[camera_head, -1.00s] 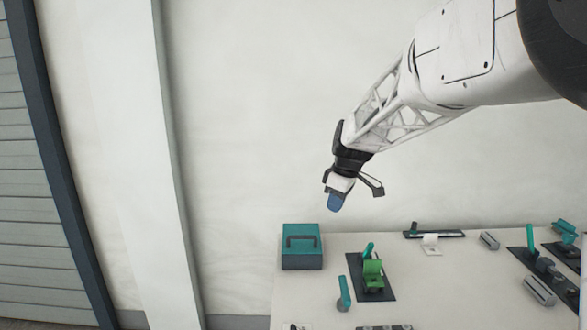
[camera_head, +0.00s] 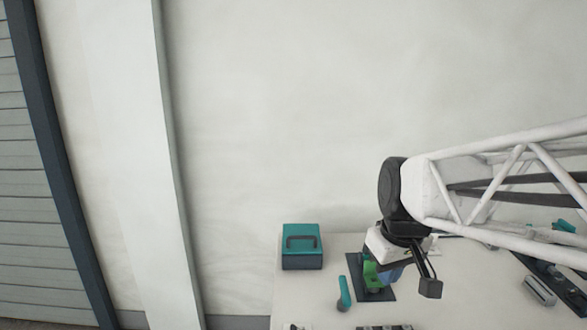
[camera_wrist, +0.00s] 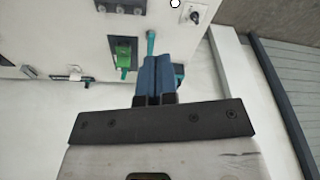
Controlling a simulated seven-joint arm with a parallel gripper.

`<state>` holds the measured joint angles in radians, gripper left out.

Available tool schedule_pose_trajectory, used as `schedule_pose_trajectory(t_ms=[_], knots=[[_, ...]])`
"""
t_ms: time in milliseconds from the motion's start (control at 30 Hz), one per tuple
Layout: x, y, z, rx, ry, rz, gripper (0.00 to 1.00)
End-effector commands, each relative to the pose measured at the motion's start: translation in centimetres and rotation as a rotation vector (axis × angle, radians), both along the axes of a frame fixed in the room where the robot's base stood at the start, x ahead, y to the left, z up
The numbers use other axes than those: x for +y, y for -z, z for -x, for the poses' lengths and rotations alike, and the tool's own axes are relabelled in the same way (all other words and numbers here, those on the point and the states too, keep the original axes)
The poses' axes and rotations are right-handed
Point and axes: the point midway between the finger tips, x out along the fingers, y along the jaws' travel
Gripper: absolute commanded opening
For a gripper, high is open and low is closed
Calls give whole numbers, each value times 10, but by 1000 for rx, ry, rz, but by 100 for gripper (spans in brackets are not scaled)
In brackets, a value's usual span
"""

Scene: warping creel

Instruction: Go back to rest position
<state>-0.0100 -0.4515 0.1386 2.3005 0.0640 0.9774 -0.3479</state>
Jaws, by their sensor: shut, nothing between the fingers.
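My gripper (camera_head: 392,276) has blue fingers. In the head view it is above the table, in front of the dark plate with the green part, and my arm comes in from the right. In the wrist view my gripper (camera_wrist: 155,65) shows its two blue fingers together, shut with nothing between them. The table top (camera_head: 315,310) lies below it. In the wrist view the fingertips overlap the lower end of a teal-handled tool (camera_wrist: 151,40).
A teal toolbox (camera_head: 302,247) stands at the table's left back corner. A green part (camera_head: 371,274) sits on a dark plate (camera_head: 353,268), beside a teal-handled tool (camera_head: 344,292). A grey cylinder (camera_head: 539,291) lies at the right. A wall is behind; open floor lies left.

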Motion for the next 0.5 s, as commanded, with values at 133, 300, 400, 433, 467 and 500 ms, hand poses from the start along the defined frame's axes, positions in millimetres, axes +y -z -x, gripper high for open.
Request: schedule_pose_trajectory(t_ms=[133, 300, 400, 433, 467, 500], knots=[[-6, 11, 43, -15, 113, 0, 0], [-12, 26, 84, -30, 232, -2, 0], [-15, 33, 102, -38, 285, -3, 0], [-16, 35, 106, -40, 297, -4, 0], [-16, 37, 110, -42, 309, -5, 0], [-17, 39, 113, -44, 321, -4, 0]])
